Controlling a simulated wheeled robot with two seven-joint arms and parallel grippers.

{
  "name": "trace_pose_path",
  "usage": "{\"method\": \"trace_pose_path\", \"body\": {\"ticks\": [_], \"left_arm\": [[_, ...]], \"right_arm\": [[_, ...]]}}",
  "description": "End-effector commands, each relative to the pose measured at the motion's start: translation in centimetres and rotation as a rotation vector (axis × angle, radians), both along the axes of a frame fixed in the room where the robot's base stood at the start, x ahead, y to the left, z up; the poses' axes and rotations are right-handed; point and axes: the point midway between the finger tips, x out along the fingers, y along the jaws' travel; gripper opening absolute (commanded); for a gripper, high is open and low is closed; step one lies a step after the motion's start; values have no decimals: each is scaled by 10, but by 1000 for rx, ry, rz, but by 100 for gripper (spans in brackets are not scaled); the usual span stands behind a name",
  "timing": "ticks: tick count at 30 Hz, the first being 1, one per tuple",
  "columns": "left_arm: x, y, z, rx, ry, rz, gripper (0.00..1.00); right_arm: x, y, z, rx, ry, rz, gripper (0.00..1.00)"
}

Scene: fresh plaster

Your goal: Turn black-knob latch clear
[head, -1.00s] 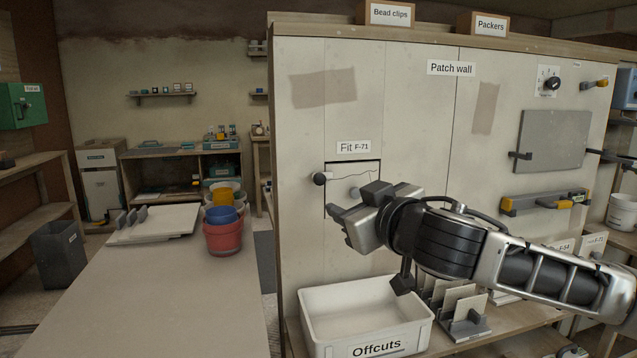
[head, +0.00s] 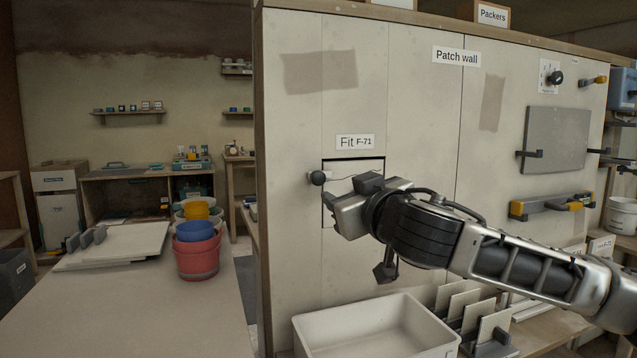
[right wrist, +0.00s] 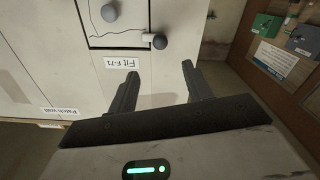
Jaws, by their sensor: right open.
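The black-knob latch (head: 317,178) is on the patch wall, at the left edge of a dark-outlined opening under the "Fit F-71" label (head: 355,142). Its round knob sits at the end of a short pale bar lying across the opening's left edge. My right gripper (head: 345,196) is just right of and below the knob, apart from it, and covers much of the opening. The right wrist view, upside down, shows the latch knob (right wrist: 160,41) beyond and between the open, empty fingers (right wrist: 160,72). A second grey knob (right wrist: 109,11) shows there. My left gripper is not in view.
A white bin (head: 375,325) stands below the opening, with upright offcut pieces (head: 465,305) beside it. A table (head: 130,310) with stacked buckets (head: 197,258) is at left. Brackets hold a grey panel (head: 555,140) and a level (head: 550,205) on the wall at right.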

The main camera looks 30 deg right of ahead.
Motion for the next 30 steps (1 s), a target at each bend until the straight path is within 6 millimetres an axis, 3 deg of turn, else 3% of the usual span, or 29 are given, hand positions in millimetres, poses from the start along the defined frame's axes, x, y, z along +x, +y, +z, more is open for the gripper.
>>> {"method": "trace_pose_path", "body": {"ticks": [8, 15, 21, 30], "left_arm": [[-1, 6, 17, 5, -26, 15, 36], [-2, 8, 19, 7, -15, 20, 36], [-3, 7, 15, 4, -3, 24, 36], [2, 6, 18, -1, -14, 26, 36]], "right_arm": [[60, -14, 3, 2, -1, -1, 50], [105, -25, 2, 0, 0, -1, 50], [126, -30, 1, 0, 0, 1, 50], [130, -31, 0, -1, 0, 1, 50]]}}
